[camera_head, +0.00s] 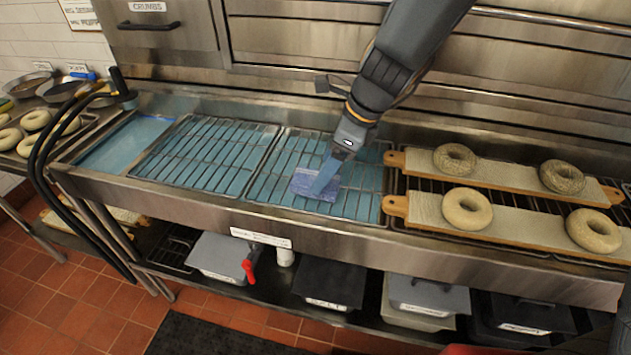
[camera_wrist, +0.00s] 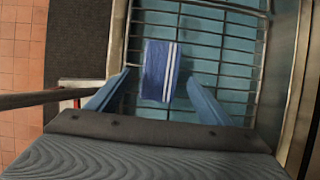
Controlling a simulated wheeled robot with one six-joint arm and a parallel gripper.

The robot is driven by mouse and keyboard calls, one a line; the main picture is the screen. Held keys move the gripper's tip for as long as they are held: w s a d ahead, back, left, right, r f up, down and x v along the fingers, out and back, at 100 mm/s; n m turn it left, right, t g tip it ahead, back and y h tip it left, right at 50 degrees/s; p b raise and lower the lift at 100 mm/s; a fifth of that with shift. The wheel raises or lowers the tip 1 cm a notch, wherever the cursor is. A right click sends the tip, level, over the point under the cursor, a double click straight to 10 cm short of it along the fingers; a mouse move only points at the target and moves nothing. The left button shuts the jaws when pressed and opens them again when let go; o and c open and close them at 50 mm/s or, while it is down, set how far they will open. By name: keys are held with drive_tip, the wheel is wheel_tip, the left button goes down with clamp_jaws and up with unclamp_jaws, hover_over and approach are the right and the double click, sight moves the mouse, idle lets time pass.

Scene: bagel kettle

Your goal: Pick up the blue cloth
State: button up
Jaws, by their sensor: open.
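The blue cloth (camera_head: 304,184) lies on the wire rack over the blue basin, near its front edge. In the wrist view the cloth (camera_wrist: 159,70) is a blue rectangle with white stripes, lying flat on the bars. My gripper (camera_head: 325,176) reaches down over the cloth and hides part of it in the head view. In the wrist view my gripper (camera_wrist: 160,92) has its two blue fingers spread apart, one to each side of the cloth's near end. The fingers hold nothing. I cannot tell the exact height above the rack.
Wire racks (camera_head: 205,153) cover the basin, whose steel front rim (camera_head: 330,232) runs below the cloth. Wooden boards (camera_head: 520,222) with bagels lie to the right. Black hoses (camera_head: 62,150) hang at the left. Lidded bins (camera_head: 330,285) stand on the lower shelf.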

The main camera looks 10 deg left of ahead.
drive_tip(key=shift+x, duration=1.8)
drive_tip(key=shift+a, duration=0.2)
drive_tip(key=c, duration=1.1)
drive_tip(key=shift+r, duration=0.1)
drive_tip(key=shift+c, duration=0.2)
drive_tip(key=shift+r, duration=0.1)
wheel_tip(320, 180, up, 10)
drive_tip(key=o, duration=0.4)
drive_tip(key=c, duration=0.3)
